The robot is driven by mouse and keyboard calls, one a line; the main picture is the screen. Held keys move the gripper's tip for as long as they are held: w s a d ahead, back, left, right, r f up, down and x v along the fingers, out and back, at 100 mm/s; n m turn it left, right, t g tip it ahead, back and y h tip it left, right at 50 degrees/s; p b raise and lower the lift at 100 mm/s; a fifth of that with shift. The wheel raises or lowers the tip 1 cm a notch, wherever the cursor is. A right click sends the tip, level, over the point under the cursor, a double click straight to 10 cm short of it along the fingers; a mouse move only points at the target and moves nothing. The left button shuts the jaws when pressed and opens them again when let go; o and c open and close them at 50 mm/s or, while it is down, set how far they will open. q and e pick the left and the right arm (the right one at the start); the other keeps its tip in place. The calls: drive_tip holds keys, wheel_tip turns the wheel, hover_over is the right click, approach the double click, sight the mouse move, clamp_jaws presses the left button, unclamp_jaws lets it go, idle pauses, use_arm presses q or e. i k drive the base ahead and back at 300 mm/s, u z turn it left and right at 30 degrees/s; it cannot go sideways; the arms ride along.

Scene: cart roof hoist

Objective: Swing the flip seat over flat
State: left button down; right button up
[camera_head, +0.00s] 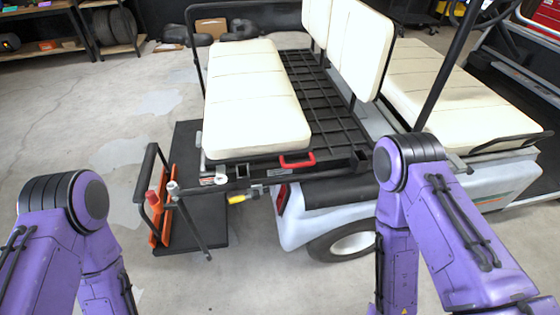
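The flip seat is a long cream cushion (252,98) on the rear of the golf cart. It lies roughly level over the left part of the black rear frame. A red handle (297,160) sits at its near right corner. Two upright cream backrest pads (357,50) stand to its right. The black slatted deck (322,95) shows between the cushion and the pads. My purple left and right arms come in from the lower left and lower right. Both bend down out of the picture, and neither gripper shows.
A black footboard (218,238) with a grab bar and orange parts (163,205) juts out at the cart's left end. A yellow-handled tool (240,197) hangs below the seat frame. The front bench (435,85) lies to the right. Shelves with tires stand at the back left. Floor at left is clear.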

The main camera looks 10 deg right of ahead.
sight(253, 113)
drive_tip(key=k, duration=0.45)
drive_tip(key=z, duration=1.1)
drive_tip(key=i, duration=1)
drive_tip(key=u, duration=1.15)
